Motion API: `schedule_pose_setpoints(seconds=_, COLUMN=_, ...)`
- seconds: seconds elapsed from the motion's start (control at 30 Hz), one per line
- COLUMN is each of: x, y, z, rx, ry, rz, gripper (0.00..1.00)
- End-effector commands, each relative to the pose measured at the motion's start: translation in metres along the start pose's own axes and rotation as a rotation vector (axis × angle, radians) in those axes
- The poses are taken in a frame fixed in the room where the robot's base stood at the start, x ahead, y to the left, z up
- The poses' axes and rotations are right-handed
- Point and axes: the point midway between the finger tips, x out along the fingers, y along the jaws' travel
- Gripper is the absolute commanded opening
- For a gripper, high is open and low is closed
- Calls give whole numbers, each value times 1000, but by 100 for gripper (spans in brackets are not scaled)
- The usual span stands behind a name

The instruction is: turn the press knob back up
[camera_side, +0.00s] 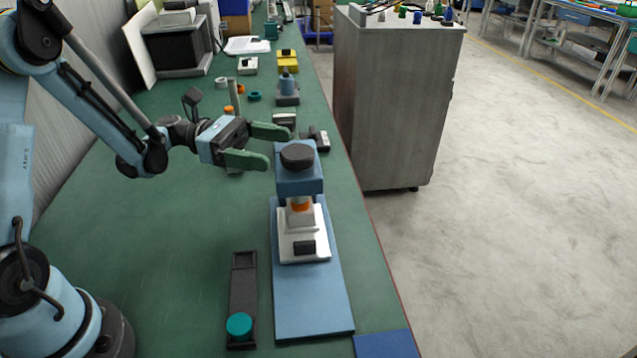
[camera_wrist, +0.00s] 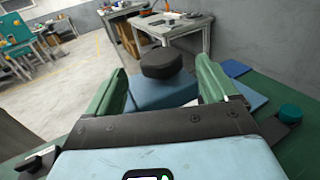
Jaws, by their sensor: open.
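The press (camera_side: 300,181) is a blue block on a long blue base plate. Its dark round knob (camera_side: 297,156) sits on top. Under the block an orange piece (camera_side: 300,204) stands on a white fixture (camera_side: 303,247). My gripper (camera_side: 278,146) has green fingers spread apart, just left of the knob and at about its height. In the wrist view the knob (camera_wrist: 161,62) shows ahead, between and beyond the fingers (camera_wrist: 162,88). The gripper is open and empty; I see no contact with the knob. The wrist view hides the press's lower part.
A dark holder (camera_side: 243,290) with a teal round cap (camera_side: 239,325) lies left of the press base. A blue mat (camera_side: 386,344) is at the front right. Several small fixtures stand farther back on the green table (camera_side: 170,250). A grey cabinet (camera_side: 395,110) stands right of the table.

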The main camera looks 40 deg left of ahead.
Motion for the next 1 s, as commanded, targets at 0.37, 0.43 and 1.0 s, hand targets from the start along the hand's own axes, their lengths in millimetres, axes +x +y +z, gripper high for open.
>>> schedule_pose_setpoints(seconds=0.37, x=56, y=0, z=0, rx=0, ry=0, rz=-2, gripper=86)
schedule_pose_setpoints(seconds=0.43, x=60, y=0, z=0, rx=0, ry=0, rz=-1, gripper=86)
schedule_pose_setpoints(seconds=1.0, x=63, y=0, z=0, rx=0, ry=0, rz=1, gripper=51)
